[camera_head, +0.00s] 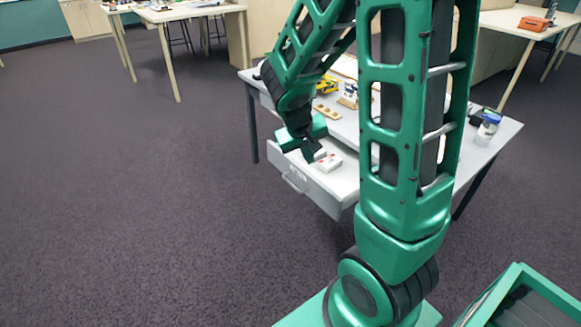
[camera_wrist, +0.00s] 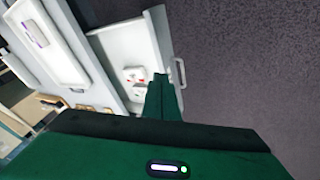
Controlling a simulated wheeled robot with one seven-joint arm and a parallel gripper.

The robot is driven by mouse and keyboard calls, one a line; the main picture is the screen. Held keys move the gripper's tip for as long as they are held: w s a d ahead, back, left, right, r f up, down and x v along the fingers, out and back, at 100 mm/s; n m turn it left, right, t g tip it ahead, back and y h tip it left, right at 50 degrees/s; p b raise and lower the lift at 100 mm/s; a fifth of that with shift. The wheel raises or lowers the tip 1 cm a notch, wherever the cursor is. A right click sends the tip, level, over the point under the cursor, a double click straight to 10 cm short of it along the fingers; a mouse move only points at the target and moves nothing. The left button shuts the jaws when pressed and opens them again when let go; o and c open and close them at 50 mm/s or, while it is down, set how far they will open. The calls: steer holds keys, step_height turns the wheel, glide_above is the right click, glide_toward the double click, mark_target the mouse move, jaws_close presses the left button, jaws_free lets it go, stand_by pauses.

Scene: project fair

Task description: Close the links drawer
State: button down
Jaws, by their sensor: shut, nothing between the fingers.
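The open drawer (camera_head: 318,191) is light grey and sticks out from the left side of the grey table. Its front carries a small dark label, too small to read, and a bar handle (camera_head: 293,185). The drawer also shows in the wrist view (camera_wrist: 125,42), with its handle (camera_wrist: 180,73) at the right. White blocks with red marks (camera_head: 329,163) lie inside it. My gripper (camera_head: 312,156) is shut and empty, pointing down at the drawer near its front panel. In the wrist view its fingers (camera_wrist: 160,92) overlap the drawer's front end; I cannot tell whether they touch it.
The grey table (camera_head: 497,137) holds a yellow item (camera_head: 327,85), a wooden piece (camera_head: 326,112) and a blue-lidded jar (camera_head: 488,127). My arm hides part of the tabletop. Dark carpet (camera_head: 130,210) is clear to the left. Other tables (camera_head: 185,12) stand farther back.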

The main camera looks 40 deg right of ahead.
steer(key=w+a+f+n+t+h, duration=0.1)
steer(key=w+a+f+n+t, duration=0.25)
steer(key=w+f, duration=0.55)
glide_toward(294, 168)
step_height(294, 168, down, 3)
steer(key=w+a, duration=0.2)
steer(key=d, duration=0.2)
steer(key=d+g, duration=0.1)
steer(key=shift+w+d+f+m, duration=0.25)
steer(key=shift+d+m, duration=0.1)
steer(key=shift+d, duration=0.05)
